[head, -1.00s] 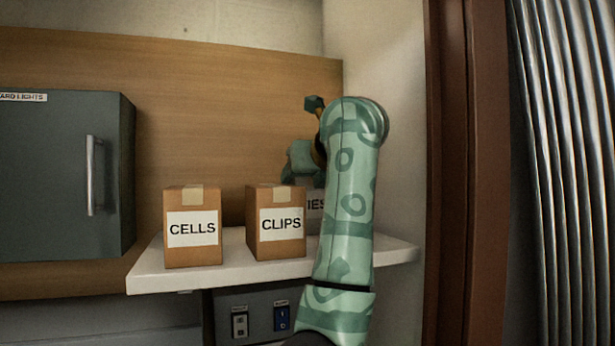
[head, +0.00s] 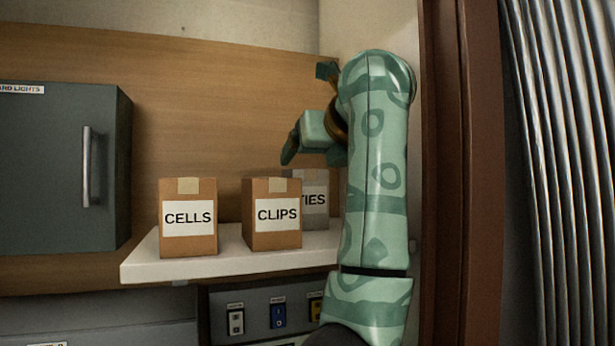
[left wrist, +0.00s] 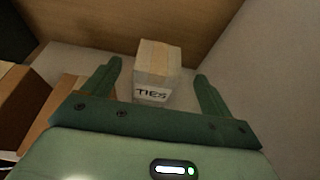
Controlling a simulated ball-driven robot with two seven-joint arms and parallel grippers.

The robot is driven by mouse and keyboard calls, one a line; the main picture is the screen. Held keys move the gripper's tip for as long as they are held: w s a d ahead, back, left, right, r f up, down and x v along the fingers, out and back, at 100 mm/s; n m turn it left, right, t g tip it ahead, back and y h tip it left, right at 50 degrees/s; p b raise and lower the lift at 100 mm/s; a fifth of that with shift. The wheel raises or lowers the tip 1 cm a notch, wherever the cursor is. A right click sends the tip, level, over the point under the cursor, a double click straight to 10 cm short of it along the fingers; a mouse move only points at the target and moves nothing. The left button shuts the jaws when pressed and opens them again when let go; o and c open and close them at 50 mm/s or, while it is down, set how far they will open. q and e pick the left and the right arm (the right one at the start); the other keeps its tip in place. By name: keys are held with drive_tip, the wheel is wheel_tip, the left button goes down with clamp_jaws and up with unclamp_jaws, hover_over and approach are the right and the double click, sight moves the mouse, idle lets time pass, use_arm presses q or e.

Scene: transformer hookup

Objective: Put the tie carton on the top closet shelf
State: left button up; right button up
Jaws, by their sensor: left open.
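The tie carton (head: 315,197), labelled TIES, stands upright on the white shelf (head: 225,263), behind and to the right of the clips carton, which hides part of it. In the left wrist view the tie carton (left wrist: 156,68) shows beyond and between the fingers, with its label facing me. My left gripper (head: 292,150) is above the tie carton in the head view. Its fingers (left wrist: 158,72) are open with nothing held between them. My right gripper is not in view.
The cells carton (head: 188,225) and clips carton (head: 272,222) stand at the shelf's front. A grey cabinet (head: 60,165) is at the left. A wooden panel (head: 220,110) backs the shelf. Switches (head: 278,316) lie below. A brown post (head: 462,180) stands right of my arm.

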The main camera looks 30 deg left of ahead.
use_arm(q)
drive_tip(key=b+v, duration=0.1)
drive_tip(key=v, duration=0.4)
drive_tip(key=shift+s, duration=0.1)
drive_tip(key=shift+d, duration=0.1)
idle(1.1)
